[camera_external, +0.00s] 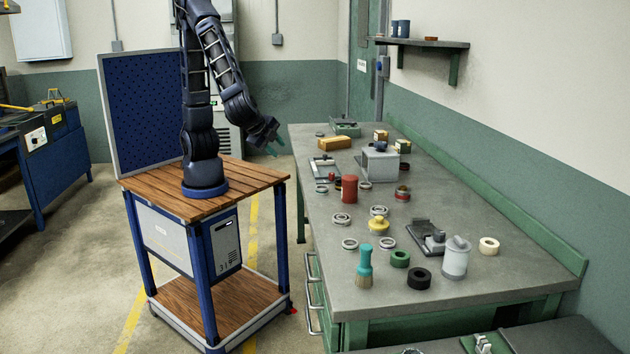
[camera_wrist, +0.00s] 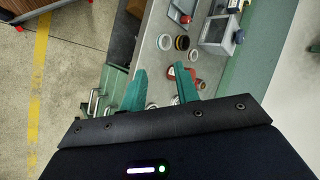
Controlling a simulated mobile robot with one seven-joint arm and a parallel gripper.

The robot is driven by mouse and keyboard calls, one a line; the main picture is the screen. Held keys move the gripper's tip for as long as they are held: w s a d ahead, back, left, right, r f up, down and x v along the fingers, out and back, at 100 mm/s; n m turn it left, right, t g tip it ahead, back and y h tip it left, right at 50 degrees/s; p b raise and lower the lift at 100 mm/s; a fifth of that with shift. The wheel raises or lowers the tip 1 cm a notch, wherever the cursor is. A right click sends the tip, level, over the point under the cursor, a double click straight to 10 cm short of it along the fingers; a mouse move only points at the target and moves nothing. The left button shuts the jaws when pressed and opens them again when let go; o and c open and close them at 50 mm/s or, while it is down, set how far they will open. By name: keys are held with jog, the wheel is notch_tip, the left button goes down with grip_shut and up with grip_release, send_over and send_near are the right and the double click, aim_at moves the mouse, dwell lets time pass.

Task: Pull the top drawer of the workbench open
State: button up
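The green workbench (camera_external: 450,235) has a grey top and runs along the right wall. Its drawers are on its left side, seen at a steep angle; the top drawer handle (camera_external: 311,266) is a pale bar just below the bench top, with other handles under it. The drawers look closed. Handles (camera_wrist: 93,102) also show left of the fingers in the wrist view. My gripper (camera_external: 271,149) is in the air left of the bench's far end, away from the handles. In the wrist view its two teal fingers (camera_wrist: 160,72) are apart with nothing between them.
The bench top holds a red can (camera_external: 349,189), a teal brush (camera_external: 365,268), a grey box (camera_external: 380,163) and several rings. My arm stands on a wooden-topped cart (camera_external: 160,195). Floor (camera_external: 275,240) is clear between cart and bench.

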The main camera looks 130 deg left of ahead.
jog(key=w+d+f+m+t+y, duration=0.2)
jog(key=w+d+f+y, duration=0.15)
jog(key=w+f, duration=0.35)
jog(key=m+t+h, duration=0.1)
jog(key=m+t, duration=0.5)
jog(key=t, duration=0.3)
send_near(307, 266)
jog(key=x, duration=1)
jog(key=shift+a+f, duration=0.15)
jog(key=shift+f, duration=0.2)
grip_shut()
